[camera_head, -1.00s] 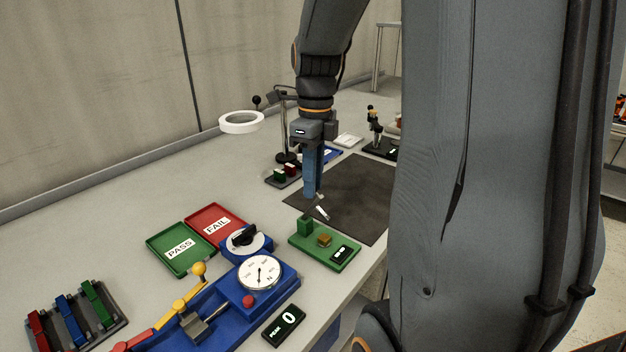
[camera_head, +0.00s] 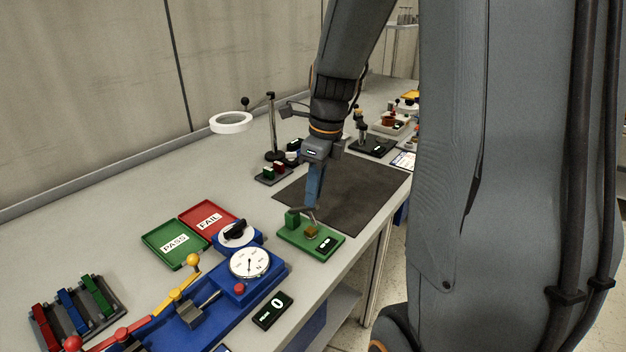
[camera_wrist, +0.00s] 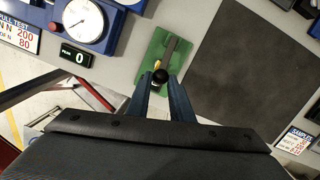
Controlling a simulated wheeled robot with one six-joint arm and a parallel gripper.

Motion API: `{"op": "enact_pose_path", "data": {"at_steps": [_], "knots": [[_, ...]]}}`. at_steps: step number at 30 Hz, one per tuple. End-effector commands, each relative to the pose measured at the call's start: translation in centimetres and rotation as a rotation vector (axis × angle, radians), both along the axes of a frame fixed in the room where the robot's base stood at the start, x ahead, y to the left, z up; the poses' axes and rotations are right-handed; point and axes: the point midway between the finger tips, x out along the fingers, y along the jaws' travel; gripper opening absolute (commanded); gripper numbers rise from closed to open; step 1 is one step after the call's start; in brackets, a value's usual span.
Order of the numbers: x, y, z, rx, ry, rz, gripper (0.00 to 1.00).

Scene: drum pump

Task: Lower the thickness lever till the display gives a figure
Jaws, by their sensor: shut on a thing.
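The thickness gauge is a green base (camera_head: 295,238) with a green post (camera_head: 292,218), a brass-coloured block (camera_head: 311,231) and a small black display (camera_head: 325,244). The display seems to show dashes, too small to read surely. A grey lever (camera_head: 313,216) slants just above the block. My gripper (camera_head: 311,206) is over the gauge, shut on the lever's end. In the wrist view the lever (camera_wrist: 169,52) runs over the green base (camera_wrist: 152,52) to a black ball knob (camera_wrist: 160,76) between my fingertips (camera_wrist: 160,86). The knob is hidden in the head view.
A blue tester with a round dial (camera_head: 250,263) and a peak display (camera_head: 272,310) stands to the left. Green PASS (camera_head: 160,246) and red FAIL (camera_head: 222,210) trays lie behind it. A dark mat (camera_head: 350,195) lies behind the gauge, bare. The table's front edge is close.

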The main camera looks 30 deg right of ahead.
Motion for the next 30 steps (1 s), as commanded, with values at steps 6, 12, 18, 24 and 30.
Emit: {"op": "enact_pose_path", "data": {"at_steps": [6, 12, 18, 24, 30], "knots": [[-1.6, -0.5, -1.2, 0.003, 0.015, 0.0, 0.0], [-2.2, -0.6, -1.9, 0.005, 0.016, 0.002, 0.0], [-2.4, -0.7, -2.2, 0.005, 0.017, 0.003, 0.0], [-2.4, -0.7, -2.3, 0.005, 0.018, 0.003, 0.0], [-2.4, -0.7, -2.3, 0.005, 0.018, 0.003, 0.25]]}}
